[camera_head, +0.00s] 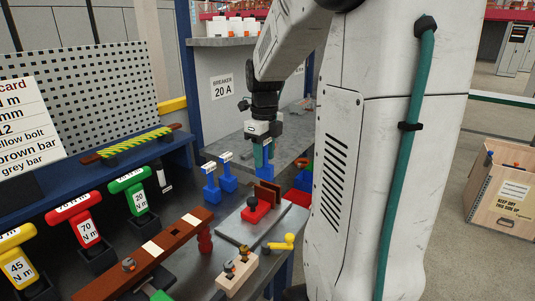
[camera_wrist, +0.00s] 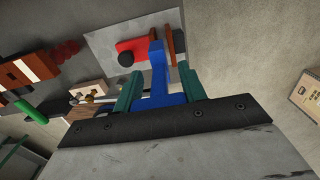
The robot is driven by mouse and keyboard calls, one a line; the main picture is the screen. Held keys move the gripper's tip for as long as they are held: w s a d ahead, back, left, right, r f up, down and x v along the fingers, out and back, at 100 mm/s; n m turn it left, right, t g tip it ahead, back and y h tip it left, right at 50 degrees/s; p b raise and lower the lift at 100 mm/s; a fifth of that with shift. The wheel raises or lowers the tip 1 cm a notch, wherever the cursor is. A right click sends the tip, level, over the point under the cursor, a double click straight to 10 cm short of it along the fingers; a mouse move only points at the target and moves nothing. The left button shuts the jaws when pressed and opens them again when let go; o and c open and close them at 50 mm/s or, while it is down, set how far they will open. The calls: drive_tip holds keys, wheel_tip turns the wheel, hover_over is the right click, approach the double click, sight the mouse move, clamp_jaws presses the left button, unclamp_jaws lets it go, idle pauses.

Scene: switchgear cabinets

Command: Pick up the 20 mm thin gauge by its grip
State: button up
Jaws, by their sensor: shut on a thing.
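My gripper (camera_head: 263,158) points down over the bench, and its teal fingers are shut on a blue gauge (camera_head: 265,171). In the wrist view the blue gauge (camera_wrist: 153,76) stands between the two teal fingers, its thin part reaching away from me. Whether its foot clears the bench is hard to tell. Two more blue gauges with small white labels stand to the left, one at the far left (camera_head: 210,188) and one beside it (camera_head: 228,177). The labels are too small to read, so I cannot tell which size is held.
A red block with brown plates (camera_head: 257,211) sits on a grey plate (camera_head: 237,231) in front of the held gauge. A wooden crate (camera_head: 502,190) stands on the floor at right.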

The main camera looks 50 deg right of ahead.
drive_tip(key=w+a, duration=1.3)
drive_tip(key=a, duration=0.3)
drive_tip(key=shift+w, duration=0.15)
idle(1.0)
drive_tip(key=shift+f, duration=5.1)
